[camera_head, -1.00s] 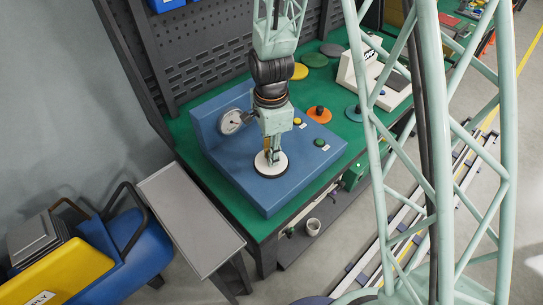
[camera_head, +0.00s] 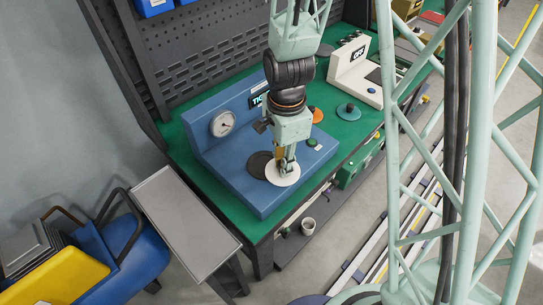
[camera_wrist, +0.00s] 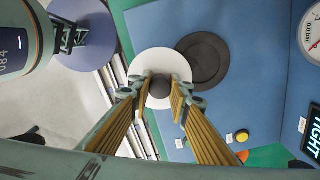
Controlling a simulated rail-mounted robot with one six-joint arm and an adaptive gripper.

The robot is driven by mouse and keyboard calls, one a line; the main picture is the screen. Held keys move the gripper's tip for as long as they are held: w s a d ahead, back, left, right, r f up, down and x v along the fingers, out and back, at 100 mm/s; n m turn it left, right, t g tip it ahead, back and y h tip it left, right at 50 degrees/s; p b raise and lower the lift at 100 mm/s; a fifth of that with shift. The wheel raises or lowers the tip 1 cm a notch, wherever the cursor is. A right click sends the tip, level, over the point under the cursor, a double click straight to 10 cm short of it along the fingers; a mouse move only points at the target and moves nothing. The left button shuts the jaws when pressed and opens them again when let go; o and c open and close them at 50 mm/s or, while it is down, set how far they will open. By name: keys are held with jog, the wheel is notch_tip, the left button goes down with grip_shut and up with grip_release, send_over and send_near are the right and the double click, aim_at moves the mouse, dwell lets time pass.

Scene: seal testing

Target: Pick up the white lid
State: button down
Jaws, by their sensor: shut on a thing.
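The white lid (camera_head: 283,181) is a flat round disc with a dark knob. My gripper (camera_head: 286,164) points down and is shut on this knob. In the wrist view the white lid (camera_wrist: 150,62) hangs below the fingers of my gripper (camera_wrist: 160,92), with the knob between them. The lid is off to one side of the black round seat (camera_wrist: 212,58) and overlaps its edge in the picture. The seat (camera_head: 258,160) shows bare on the blue test unit (camera_head: 240,185). The lid appears raised above the unit, though the height is hard to judge.
The blue unit has a gauge (camera_head: 222,124), a yellow button (camera_wrist: 242,136) and a green button (camera_head: 312,143). A display (camera_wrist: 312,138) reads "TIGHT". A teal knobbed disc (camera_head: 348,111) and a white device (camera_head: 362,72) stand on the green bench. A grey side table (camera_head: 185,225) adjoins it.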

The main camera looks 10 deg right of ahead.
aim_at(295, 180)
jog(key=s+d, duration=0.3)
jog(key=shift+s+r, duration=0.25)
jog(key=shift+s, duration=0.15)
jog(key=shift+s+d+r+b, duration=0.1)
jog(key=shift+s+d+b, duration=0.8)
jog(key=shift+s+b, duration=0.2)
